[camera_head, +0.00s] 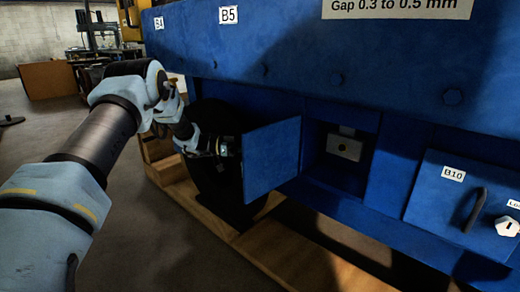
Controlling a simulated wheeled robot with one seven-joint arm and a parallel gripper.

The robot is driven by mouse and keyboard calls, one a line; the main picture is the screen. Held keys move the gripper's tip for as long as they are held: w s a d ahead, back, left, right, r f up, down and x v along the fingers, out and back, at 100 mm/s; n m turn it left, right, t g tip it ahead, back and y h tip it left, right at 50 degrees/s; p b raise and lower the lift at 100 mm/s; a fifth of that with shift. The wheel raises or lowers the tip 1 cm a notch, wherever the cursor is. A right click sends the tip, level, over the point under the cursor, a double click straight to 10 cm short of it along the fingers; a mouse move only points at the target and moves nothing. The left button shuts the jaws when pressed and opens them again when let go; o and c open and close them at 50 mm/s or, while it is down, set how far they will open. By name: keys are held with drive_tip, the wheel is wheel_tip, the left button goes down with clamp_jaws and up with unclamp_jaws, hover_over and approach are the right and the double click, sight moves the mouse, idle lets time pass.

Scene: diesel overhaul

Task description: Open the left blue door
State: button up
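The left blue door (271,158) stands swung out from the blue machine, hinged edge not clear to me. To its right is the open compartment (322,168), with a small pale block (344,147) inside. My arm reaches in from the left, and its wrist ends at the door's left edge. The gripper fingers are hidden behind the door panel, so I cannot see whether they hold its handle. The door's handle is also out of sight.
A second blue door labelled B10 (431,197), with a dark handle (473,210) and a white knob (507,226), is shut at the right. Wooden beams (290,257) run under the machine. A brown board (47,80) stands at the far left. Open floor lies front left.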

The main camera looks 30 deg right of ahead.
drive_tip(key=shift+o, duration=0.8)
drive_tip(key=shift+s, duration=0.15)
drive_tip(key=shift+a+f, duration=0.15)
drive_tip(key=shift+a, duration=0.05)
